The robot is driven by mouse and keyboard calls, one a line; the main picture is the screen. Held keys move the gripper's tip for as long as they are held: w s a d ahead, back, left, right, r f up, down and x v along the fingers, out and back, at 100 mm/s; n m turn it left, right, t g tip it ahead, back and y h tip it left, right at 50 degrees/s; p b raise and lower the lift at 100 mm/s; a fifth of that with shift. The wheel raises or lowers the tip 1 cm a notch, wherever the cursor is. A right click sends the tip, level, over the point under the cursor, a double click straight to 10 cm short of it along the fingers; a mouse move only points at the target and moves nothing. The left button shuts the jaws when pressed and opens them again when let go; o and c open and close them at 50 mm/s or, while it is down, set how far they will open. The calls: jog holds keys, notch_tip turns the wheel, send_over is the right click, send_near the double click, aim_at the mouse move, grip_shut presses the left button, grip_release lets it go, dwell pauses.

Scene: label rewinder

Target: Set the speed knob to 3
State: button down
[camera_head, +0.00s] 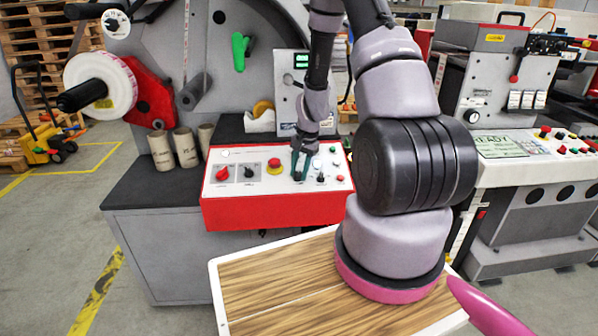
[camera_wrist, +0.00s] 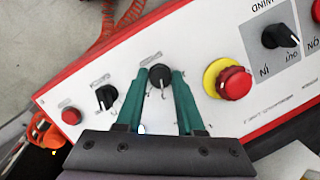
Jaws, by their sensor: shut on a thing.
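My gripper (camera_head: 298,174) reaches down to the white top of the red control box (camera_head: 257,214). In the wrist view its two green fingers close on a small round black knob (camera_wrist: 159,76), one finger on each side. Its pale mark points down in that view, toward the gripper body. The small print around this knob is too blurred to read, so I cannot tell its number or name. In the head view the fingers hide this knob. A second black knob (camera_wrist: 106,97) with a white pointer sits beside it, apart from the fingers.
A red emergency button on a yellow ring (camera_wrist: 235,82) is close on the other side of the held knob. Beyond it is the in/out knob (camera_wrist: 280,36). A small red button (camera_wrist: 70,115) is near the panel's end. Cardboard cores (camera_head: 185,147) stand left of the box.

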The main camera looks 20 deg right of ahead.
aim_at(305, 182)
jog(key=shift+s, duration=0.1)
jog(key=c, duration=0.5)
grip_release()
jog(key=shift+c, duration=0.2)
notch_tip(305, 182, up, 11)
jog(key=s+d, duration=0.1)
jog(key=shift+d+f, duration=0.2)
jog(key=shift+d, duration=0.1)
